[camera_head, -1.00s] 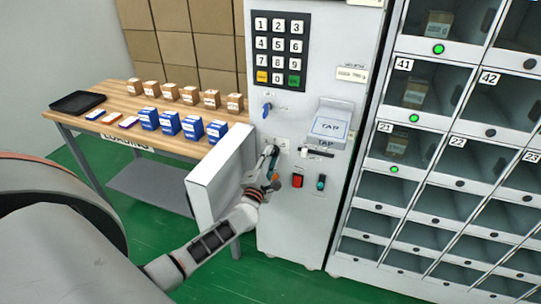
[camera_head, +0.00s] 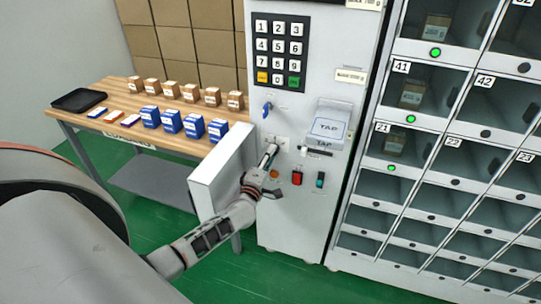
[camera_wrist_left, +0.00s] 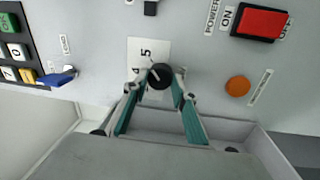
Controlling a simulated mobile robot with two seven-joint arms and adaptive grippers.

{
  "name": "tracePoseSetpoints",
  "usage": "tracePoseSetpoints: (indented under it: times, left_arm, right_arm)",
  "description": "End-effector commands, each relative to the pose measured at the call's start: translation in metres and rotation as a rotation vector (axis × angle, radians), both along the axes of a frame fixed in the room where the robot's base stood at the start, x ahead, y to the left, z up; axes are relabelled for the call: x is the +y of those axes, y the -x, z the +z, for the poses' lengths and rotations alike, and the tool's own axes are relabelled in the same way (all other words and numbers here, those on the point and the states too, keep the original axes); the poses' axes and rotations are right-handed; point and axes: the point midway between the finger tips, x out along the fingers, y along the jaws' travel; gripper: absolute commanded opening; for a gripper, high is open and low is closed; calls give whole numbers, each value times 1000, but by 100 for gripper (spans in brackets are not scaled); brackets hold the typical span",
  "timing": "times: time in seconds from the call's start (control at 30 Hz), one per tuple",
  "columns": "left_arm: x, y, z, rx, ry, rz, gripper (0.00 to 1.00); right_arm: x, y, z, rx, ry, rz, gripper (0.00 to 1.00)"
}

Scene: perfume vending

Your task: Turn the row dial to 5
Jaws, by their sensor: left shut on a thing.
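The row dial is a small black round knob (camera_wrist_left: 160,76) with a light pointer mark, on a white plate (camera_wrist_left: 147,45) printed with 4 and 5. In the left wrist view the pointer mark faces up and left, toward the printed numbers; I cannot tell the exact number. My left gripper (camera_wrist_left: 159,90) has its two teal-padded fingers on either side of the knob, shut on it. In the head view my left gripper (camera_head: 270,152) is at the machine's front panel below the keypad and hides the knob.
An orange button (camera_wrist_left: 238,86) and a red power switch (camera_wrist_left: 263,22) are close to the dial. A blue key (camera_head: 267,108) sticks out above it. The loading table (camera_head: 118,97) holds several boxes.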

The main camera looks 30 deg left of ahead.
Motion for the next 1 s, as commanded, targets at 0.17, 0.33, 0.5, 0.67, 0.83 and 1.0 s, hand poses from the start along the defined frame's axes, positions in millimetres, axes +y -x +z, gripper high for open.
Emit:
tracePoseSetpoints:
  times: [0.17,0.33,0.5,0.67,0.83,1.0]
  left_arm:
    - [0,0,-1,2,-6,0,5]
    - [0,0,-1,2,-6,0,5]
    - [0,0,-1,2,-5,0,44]
    - [0,0,0,1,-4,-1,44]
    - [-1,4,-1,2,-4,0,44]
    - [-5,25,-4,4,-2,0,44]
  right_arm:
    - [0,0,1,-1,-1,0,40]
    - [0,-1,2,-4,-2,-1,40]
    - [1,-2,4,-7,-2,-1,40]
    - [1,-2,4,-7,-2,-1,40]
    - [-1,-1,2,-3,1,1,40]
    - [0,-1,2,-3,0,0,40]
